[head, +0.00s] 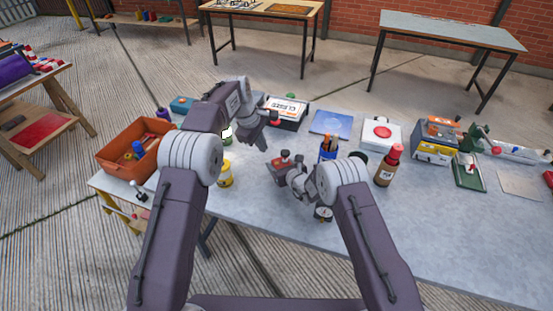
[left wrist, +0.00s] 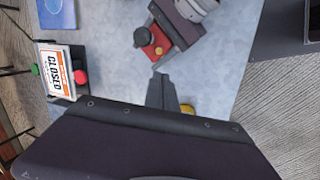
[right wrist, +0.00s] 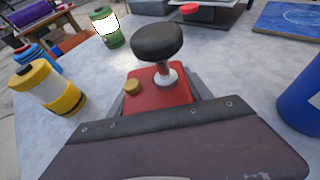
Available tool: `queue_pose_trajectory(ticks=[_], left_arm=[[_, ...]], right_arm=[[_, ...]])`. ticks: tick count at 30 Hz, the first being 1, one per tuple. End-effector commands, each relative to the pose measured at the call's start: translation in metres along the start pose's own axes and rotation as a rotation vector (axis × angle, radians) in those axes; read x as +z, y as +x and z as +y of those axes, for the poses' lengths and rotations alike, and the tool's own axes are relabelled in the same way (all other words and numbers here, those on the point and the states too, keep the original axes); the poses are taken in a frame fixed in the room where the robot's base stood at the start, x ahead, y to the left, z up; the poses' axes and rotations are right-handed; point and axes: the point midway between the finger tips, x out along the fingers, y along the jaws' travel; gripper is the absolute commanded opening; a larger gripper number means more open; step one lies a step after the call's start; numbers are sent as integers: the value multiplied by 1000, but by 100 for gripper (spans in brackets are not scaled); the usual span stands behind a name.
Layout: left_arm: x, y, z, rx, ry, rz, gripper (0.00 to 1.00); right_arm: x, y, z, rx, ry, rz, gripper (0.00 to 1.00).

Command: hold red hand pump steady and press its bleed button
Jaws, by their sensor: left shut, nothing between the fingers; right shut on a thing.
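The red hand pump (head: 282,163) is over the middle of the grey table (head: 258,205), with its black round knob (right wrist: 157,42) up on a short rod. Its small brass-yellow bleed button (right wrist: 132,86) is on top of the red body, left of the rod in the right wrist view. My right gripper (head: 291,172) is shut on the pump body; its fingers are mostly hidden in its own wrist view. My left gripper (head: 270,117) is shut and empty. In the left wrist view its fingertips (left wrist: 160,76) point towards the pump (left wrist: 155,43) and the button, with a gap between.
A yellow-and-white bottle (head: 225,175) and a green-and-white container (right wrist: 106,27) stand left of the pump. A blue pen cup (head: 328,149) and a brown bottle (head: 385,170) stand to its right. The front right tabletop is clear.

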Motion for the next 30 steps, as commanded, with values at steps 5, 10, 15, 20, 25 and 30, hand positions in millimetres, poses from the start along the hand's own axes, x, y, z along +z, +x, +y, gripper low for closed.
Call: queue_pose_trajectory(ticks=[5,10,15,20,25,30], left_arm=[[-1,-2,-2,-32,632,50,0],[5,-7,0,-81,1146,84,0],[33,-15,8,-113,1414,111,0],[43,-16,11,-105,1427,109,0],[42,-16,11,-104,1424,109,0],[41,-7,10,-106,1422,107,0]], right_arm=[[0,0,0,0,0,0,0],[0,0,0,0,0,-1,0],[0,0,0,0,0,-1,0],[0,0,0,0,0,-1,0],[1,0,0,0,0,-1,0],[1,0,0,0,0,-1,0]])
